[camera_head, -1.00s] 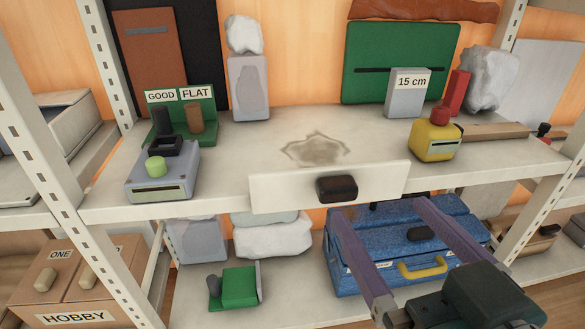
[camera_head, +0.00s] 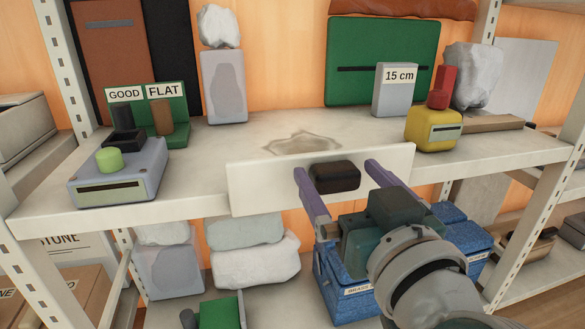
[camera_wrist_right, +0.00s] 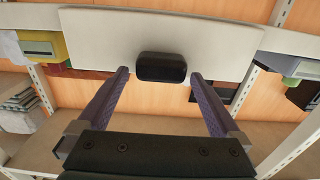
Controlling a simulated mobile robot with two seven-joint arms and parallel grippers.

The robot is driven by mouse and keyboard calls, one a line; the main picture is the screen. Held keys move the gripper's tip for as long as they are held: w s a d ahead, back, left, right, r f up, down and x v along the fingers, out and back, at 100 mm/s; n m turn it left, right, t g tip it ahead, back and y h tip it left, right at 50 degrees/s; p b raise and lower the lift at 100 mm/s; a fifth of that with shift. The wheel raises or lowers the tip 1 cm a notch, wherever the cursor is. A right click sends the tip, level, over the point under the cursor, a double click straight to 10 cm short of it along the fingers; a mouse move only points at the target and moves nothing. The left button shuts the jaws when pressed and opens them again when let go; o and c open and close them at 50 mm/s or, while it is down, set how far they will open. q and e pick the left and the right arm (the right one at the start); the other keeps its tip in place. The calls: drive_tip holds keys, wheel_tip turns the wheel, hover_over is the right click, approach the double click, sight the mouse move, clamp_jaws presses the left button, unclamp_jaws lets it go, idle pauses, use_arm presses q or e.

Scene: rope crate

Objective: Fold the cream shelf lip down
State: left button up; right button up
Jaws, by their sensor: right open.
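The cream shelf lip (camera_head: 262,188) is a flat panel standing up at the shelf's front edge, its top above the shelf surface. A black knob (camera_head: 335,177) sticks out from its front face. My right gripper (camera_head: 337,169) is open, with its two purple fingers on either side of the knob in the head view. In the right wrist view the lip (camera_wrist_right: 222,50) spans the top, and the knob (camera_wrist_right: 162,67) lies between and just beyond the fingertips (camera_wrist_right: 158,73). I cannot tell whether the fingers touch it. My left gripper is not in view.
On the shelf (camera_head: 230,145) stand a grey box with a green button (camera_head: 115,180) at left and a yellow box (camera_head: 432,129) at right. A blue case (camera_head: 340,275) sits on the lower shelf behind my right arm. The shelf behind the lip is mostly clear.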

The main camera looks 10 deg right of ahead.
drive_tip(key=shift+w, duration=0.3)
clamp_jaws()
idle(0.7)
